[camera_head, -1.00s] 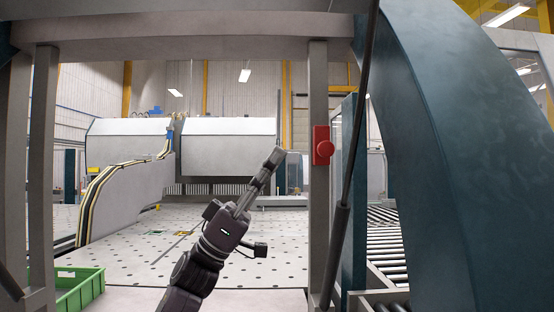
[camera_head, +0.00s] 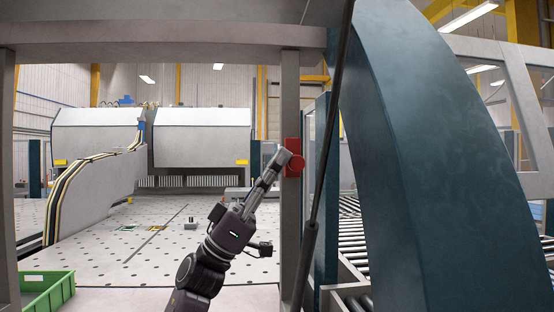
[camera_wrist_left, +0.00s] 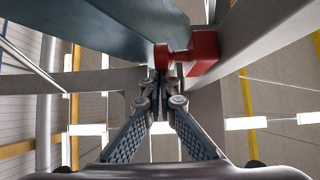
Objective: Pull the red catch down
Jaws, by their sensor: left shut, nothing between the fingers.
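The shut fingers also show in the left wrist view (camera_wrist_left: 160,98). I cannot tell whether the tips touch the knob. My right gripper is not in view.
A thin dark strut (camera_head: 318,180) and a broad blue curved frame (camera_head: 430,170) stand right of the post. A roller conveyor (camera_head: 350,235) lies behind them. A dotted white table (camera_head: 150,240) extends behind my arm, and a green crate (camera_head: 45,292) is at lower left.

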